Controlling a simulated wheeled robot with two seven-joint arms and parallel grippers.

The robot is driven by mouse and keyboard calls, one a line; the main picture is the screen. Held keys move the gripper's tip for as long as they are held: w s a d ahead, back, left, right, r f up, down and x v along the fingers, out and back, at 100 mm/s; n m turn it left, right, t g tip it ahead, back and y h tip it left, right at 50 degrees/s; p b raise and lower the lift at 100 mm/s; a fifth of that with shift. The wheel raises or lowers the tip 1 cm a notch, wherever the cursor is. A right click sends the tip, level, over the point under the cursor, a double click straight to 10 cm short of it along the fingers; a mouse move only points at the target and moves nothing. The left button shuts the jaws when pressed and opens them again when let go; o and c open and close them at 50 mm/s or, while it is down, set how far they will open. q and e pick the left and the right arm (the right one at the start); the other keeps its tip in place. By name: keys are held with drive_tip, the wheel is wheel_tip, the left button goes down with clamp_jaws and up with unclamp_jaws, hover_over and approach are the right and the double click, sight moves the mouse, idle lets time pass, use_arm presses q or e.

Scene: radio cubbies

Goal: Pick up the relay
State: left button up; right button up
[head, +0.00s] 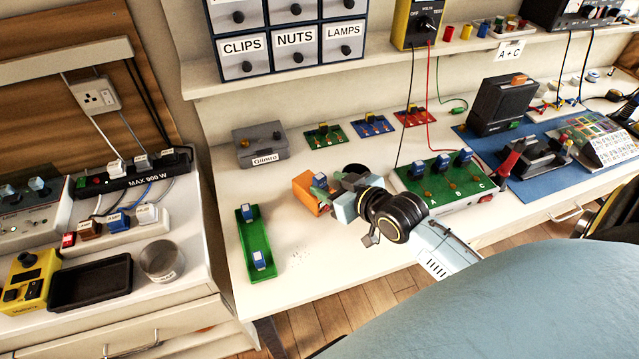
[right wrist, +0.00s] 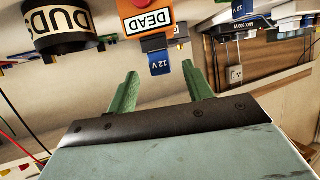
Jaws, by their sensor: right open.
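My right gripper (head: 328,190) is open and empty over the bench, beside an orange box (head: 303,190). In the right wrist view, its two green fingers (right wrist: 160,72) point toward a blue relay marked 12 V (right wrist: 160,63). The relay shows between the fingertips and in front of the orange box, labelled DEAD (right wrist: 145,22). I cannot tell whether it touches the box. Two more blue relays, a far one (head: 247,212) and a near one (head: 259,260), sit in a green tray (head: 252,238) to the left. My left gripper is out of view.
A black DUDS tin (right wrist: 70,28) stands beside the orange box. A green board (head: 445,185) with blue relays at A, B and C is to the right. A grey Gilmra box (head: 260,145) stands behind. The front bench strip is mostly clear.

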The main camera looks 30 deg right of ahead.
sight(323, 181)
drive_tip(key=shift+w+f, duration=0.25)
drive_tip(key=shift+w, duration=0.3)
drive_tip(key=b+x, duration=0.1)
drive_tip(key=x, duration=0.4)
drive_tip(key=shift+a, duration=0.15)
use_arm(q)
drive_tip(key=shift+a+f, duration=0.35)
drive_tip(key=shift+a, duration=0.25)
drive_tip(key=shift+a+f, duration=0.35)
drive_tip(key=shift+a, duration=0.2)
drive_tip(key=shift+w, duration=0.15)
use_arm(e)
drive_tip(key=c, duration=1.1)
drive_tip(key=shift+o, duration=0.2)
drive_tip(key=shift+r, duration=0.1)
